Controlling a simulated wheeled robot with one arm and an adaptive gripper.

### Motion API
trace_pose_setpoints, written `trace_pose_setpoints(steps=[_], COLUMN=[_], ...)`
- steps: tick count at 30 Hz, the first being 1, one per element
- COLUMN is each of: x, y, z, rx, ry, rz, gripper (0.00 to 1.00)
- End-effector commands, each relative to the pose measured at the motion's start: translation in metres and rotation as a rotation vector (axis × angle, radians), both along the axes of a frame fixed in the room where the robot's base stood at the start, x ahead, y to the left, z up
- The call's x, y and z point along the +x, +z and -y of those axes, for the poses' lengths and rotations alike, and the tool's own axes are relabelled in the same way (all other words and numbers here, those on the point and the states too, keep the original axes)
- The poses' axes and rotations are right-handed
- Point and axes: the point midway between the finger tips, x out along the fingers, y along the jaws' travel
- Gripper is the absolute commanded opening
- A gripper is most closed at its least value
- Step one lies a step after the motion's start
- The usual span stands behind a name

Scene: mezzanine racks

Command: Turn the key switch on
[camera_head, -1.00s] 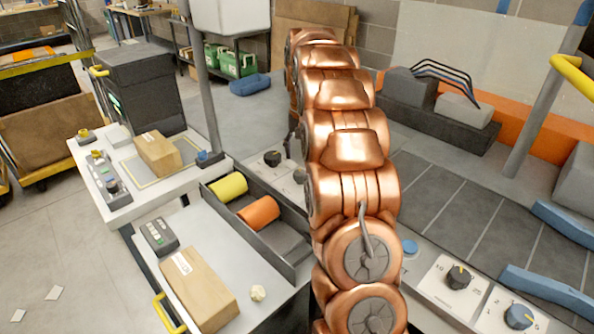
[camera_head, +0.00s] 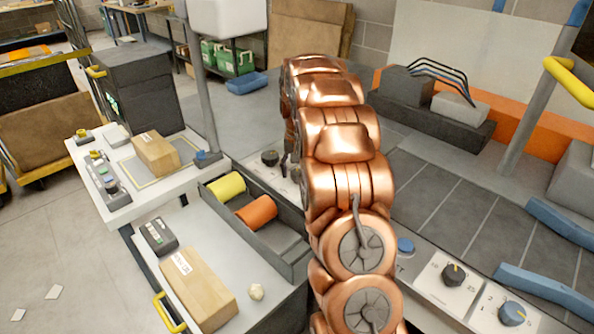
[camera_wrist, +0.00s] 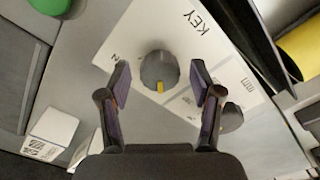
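In the wrist view the key switch (camera_wrist: 158,70) is a round dark grey knob with a yellow pointer mark. It sits on a white plate (camera_wrist: 150,28) lettered KEY. My gripper (camera_wrist: 160,82) is open, with one finger on each side of the knob. A gap shows between each finger and the knob, so I see no contact. The yellow mark faces the palm side of the picture, and an ON label is partly hidden by the left finger. In the head view my copper arm covers much of this part of the panel, and I cannot clearly make out the key switch.
A second dark knob (camera_wrist: 230,118) sits close beside the right finger. A small white box with printed marks (camera_wrist: 50,135) and a green button (camera_wrist: 50,4) lie left. A dark bin (camera_head: 262,240) with yellow and orange rolls borders the panel.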

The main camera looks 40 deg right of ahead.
Motion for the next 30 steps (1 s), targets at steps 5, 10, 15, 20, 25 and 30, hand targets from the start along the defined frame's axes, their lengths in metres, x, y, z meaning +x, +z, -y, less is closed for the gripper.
trace_pose_setpoints(steps=[5,10,15,20,25,30], x=[-0.0002,-0.0003,-0.0003,-0.0004,-0.0006,-0.0008], y=[-0.0001,-0.0001,-0.0001,-0.0004,-0.0015,-0.003], z=[0.0001,0.0002,0.0001,0.0002,0.0001,-0.0001], rx=[0.001,0.001,0.001,0.001,0.0,0.001], ry=[0.0,0.0,0.0,-0.005,-0.043,-0.132], rz=[-0.001,-0.001,-0.001,-0.001,-0.002,-0.003], gripper=[0.43,0.25,0.08,0.06,0.06,0.06])
